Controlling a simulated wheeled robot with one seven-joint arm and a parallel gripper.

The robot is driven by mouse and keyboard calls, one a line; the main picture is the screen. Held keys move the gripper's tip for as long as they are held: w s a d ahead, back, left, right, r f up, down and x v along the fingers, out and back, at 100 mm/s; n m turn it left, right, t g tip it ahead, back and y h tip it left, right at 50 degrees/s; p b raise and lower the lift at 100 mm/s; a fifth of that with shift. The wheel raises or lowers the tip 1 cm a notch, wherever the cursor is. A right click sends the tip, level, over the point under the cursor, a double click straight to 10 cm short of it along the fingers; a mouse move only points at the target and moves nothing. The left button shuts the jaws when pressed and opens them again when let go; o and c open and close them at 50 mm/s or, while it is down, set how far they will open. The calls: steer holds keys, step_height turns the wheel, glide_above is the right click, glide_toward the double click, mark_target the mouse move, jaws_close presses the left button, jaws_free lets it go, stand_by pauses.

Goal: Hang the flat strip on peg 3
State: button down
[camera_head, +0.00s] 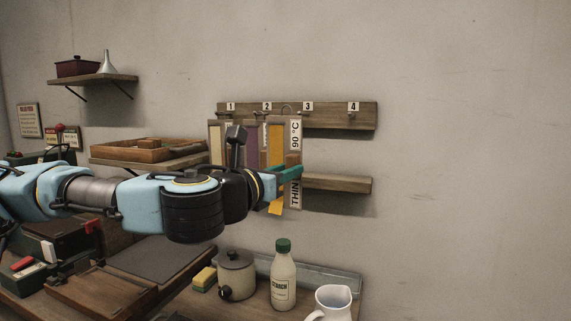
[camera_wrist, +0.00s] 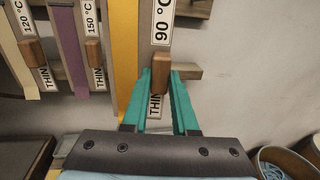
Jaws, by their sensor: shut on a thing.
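The board marked "90 °C" and "THIN" (camera_head: 295,135) carries a flat yellow strip (camera_head: 276,145) along its left side; they also show in the wrist view as the yellow strip (camera_wrist: 124,50) and the white label (camera_wrist: 162,22). My gripper (camera_wrist: 160,76) has its green fingers closed on the board's wooden knob (camera_wrist: 160,82). The board hangs upright before the rack. A wire loop at its top appears between labels 2 and 3, left of label 3 (camera_head: 307,105). I cannot tell whether the loop touches a peg. My arm hides the lower boards in the head view.
Two similar boards, "120 °C" (camera_wrist: 28,25) and "150 °C" (camera_wrist: 89,18), hang to the left. The peg rack (camera_head: 330,117) shows bare wood near label 4 (camera_head: 353,106). A wooden rail (camera_head: 345,184) lies below. A bottle (camera_head: 284,280) and jug (camera_head: 332,301) stand underneath.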

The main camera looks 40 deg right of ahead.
steer(key=shift+w+d+p, duration=0.2)
steer(key=shift+d+p, duration=0.3)
steer(key=shift+p, duration=0.65)
steer(key=shift+w+d+f+b, duration=0.15)
steer(key=shift+w+d+b, duration=0.15)
steer(key=shift+d, duration=0.1)
steer(key=w+f+b+x, duration=0.1)
steer(key=x, duration=0.7)
steer(key=shift+w, duration=0.35)
steer(key=shift+d+f, duration=0.1)
steer(key=shift+f, duration=0.05)
steer(key=c, duration=0.6)
jaws_free()
